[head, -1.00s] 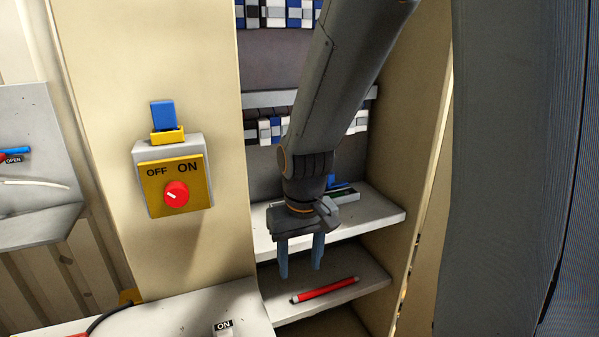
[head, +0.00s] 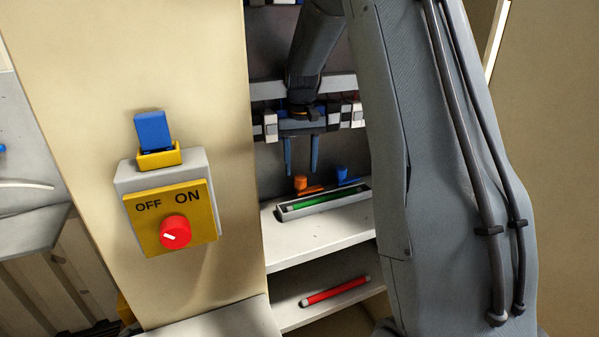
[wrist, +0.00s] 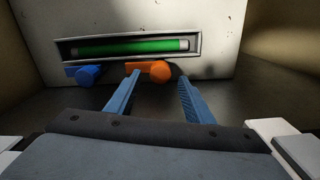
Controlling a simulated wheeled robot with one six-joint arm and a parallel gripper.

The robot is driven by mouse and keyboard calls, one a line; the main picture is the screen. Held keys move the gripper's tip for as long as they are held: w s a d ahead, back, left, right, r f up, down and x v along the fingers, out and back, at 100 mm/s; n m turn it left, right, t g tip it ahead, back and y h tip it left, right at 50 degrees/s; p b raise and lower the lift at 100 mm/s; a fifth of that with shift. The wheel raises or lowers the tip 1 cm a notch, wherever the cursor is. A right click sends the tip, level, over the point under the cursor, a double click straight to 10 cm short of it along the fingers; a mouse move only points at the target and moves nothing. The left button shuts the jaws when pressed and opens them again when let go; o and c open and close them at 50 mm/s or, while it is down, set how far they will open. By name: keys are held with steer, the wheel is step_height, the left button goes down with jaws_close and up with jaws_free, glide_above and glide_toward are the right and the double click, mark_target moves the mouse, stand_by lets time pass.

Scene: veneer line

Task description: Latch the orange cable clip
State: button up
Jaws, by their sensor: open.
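The orange cable clip (head: 301,184) sits behind the grey tray on the upper shelf; it also shows in the wrist view (wrist: 153,70), with a round knob at one end. A blue clip (head: 344,176) sits beside it, and it shows at the left in the wrist view (wrist: 86,74). My gripper (head: 301,172) is open and empty, fingers pointing down, just above the orange clip. In the wrist view the fingertips (wrist: 158,75) lie close to the clip, one near each side. I cannot tell whether they touch it.
A grey tray (head: 290,214) holding a green rod (head: 325,199) lies in front of the clips. A red rod (head: 335,291) lies on the shelf below. A yellow switch box (head: 150,235) stands left.

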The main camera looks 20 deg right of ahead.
mark_target(300, 177)
steer(key=shift+f+p, duration=0.45)
steer(key=shift+f, duration=1.45)
jaws_close()
